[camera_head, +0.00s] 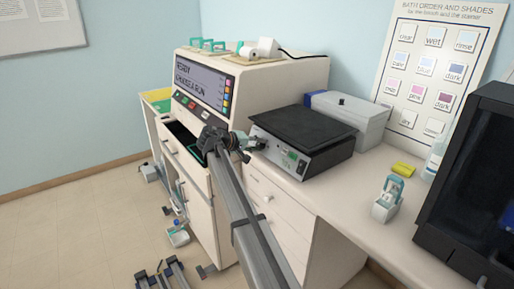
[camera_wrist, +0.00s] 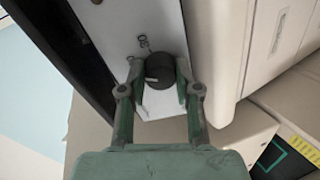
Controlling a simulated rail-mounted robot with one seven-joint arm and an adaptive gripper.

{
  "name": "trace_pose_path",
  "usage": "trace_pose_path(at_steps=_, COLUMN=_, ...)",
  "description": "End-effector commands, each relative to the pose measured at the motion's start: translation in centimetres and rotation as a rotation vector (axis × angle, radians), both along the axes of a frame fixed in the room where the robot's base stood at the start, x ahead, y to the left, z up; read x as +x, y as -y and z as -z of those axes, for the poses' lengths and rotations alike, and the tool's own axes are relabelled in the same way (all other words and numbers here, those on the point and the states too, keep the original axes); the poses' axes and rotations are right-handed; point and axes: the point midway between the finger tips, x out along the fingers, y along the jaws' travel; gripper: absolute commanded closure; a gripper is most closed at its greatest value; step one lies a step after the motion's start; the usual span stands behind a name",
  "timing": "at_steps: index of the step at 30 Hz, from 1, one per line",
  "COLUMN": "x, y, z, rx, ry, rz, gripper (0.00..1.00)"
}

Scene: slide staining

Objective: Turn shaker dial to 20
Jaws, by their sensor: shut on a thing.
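The shaker (camera_head: 305,135) is a low grey box with a flat black platform, standing on the bench. Its front panel (camera_wrist: 160,28) fills the upper middle of the wrist view. The round black dial (camera_wrist: 160,68) sits on that panel and has a short white pointer mark toward the picture's left. My gripper (camera_wrist: 159,84) is shut on the dial, one finger on each side. In the head view my gripper (camera_head: 243,149) is at the left end of the shaker's front and hides the dial.
A beige stainer with a display (camera_head: 205,82) stands left of the shaker, close to my arm. A grey-white box (camera_head: 350,115) is behind the shaker. A yellow block (camera_head: 403,169), a small dispenser (camera_head: 387,200) and a dark cabinet (camera_head: 475,180) stand to the right, with clear bench between.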

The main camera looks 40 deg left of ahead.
Motion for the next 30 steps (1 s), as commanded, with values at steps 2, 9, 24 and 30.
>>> trace_pose_path(at_steps=2, x=0.1, y=0.0, z=0.0, rx=0.002, ry=0.002, rz=0.001, gripper=1.0)
trace_pose_path(at_steps=9, x=0.1, y=0.0, z=0.0, rx=0.001, ry=0.001, rz=0.001, gripper=1.0)
trace_pose_path(at_steps=24, x=-0.3, y=-0.1, z=-0.1, rx=0.001, ry=0.001, rz=0.0, gripper=0.43)
trace_pose_path(at_steps=30, x=-2.3, y=-0.5, z=-1.1, rx=0.002, ry=0.001, rz=0.0, gripper=0.43)
